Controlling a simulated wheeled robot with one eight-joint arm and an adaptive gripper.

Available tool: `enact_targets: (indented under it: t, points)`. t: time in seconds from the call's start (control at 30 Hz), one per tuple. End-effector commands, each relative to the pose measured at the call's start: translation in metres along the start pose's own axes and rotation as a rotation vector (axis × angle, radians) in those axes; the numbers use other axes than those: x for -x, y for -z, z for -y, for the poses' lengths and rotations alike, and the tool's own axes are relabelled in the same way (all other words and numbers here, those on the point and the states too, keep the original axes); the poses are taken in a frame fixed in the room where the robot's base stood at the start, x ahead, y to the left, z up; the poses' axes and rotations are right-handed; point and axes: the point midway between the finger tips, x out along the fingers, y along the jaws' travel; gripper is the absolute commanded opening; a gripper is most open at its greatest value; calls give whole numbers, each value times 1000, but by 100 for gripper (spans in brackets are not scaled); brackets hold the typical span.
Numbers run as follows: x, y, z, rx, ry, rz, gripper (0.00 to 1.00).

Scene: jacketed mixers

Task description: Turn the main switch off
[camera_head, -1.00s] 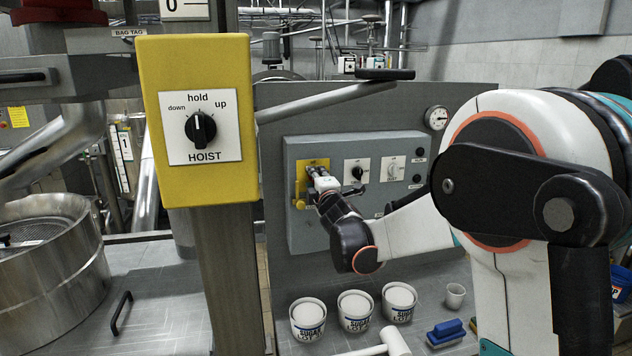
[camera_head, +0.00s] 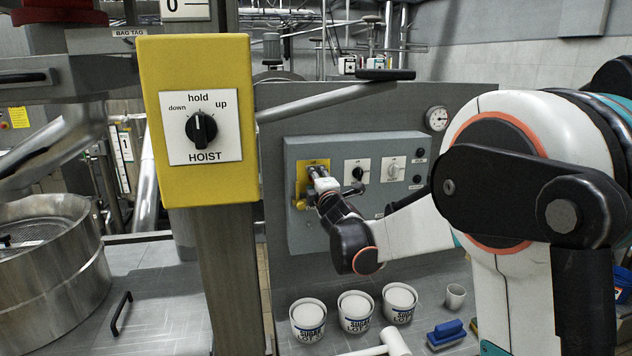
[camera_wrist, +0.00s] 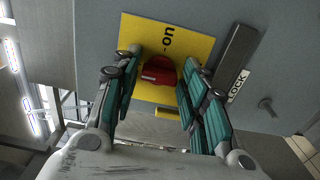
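The main switch is a red knob (camera_wrist: 158,71) on a yellow plate (camera_wrist: 195,44) in the wrist view, with the word "on" printed beside it. My gripper (camera_wrist: 160,68) is open, with its two teal-padded fingers on either side of the red knob. A gap shows on the left; the right finger is close to the knob, and I cannot tell if it touches. In the head view my gripper (camera_head: 314,174) is at the yellow plate (camera_head: 301,186) on the left of the grey control box and hides the knob.
The grey control box (camera_head: 338,220) has two more white-plated dials to the right. A dark bar by a "LOCK" label (camera_wrist: 238,86) is right of the plate. The yellow hoist box (camera_head: 205,70) stands nearer, at left. Several tubs (camera_head: 308,318) and a blue brush (camera_head: 446,332) sit below.

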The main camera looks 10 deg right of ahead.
Motion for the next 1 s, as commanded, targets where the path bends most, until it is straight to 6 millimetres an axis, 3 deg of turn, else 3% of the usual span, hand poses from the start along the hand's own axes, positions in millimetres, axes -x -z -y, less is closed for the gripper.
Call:
enact_targets:
  t: [0.17,0.6,0.8,1.0]
  points:
    - [15,0,0,0,0,0,40]
    - [99,0,0,0,0,0,40]
    - [117,0,0,0,0,0,40]
    - [120,0,0,0,0,0,40]
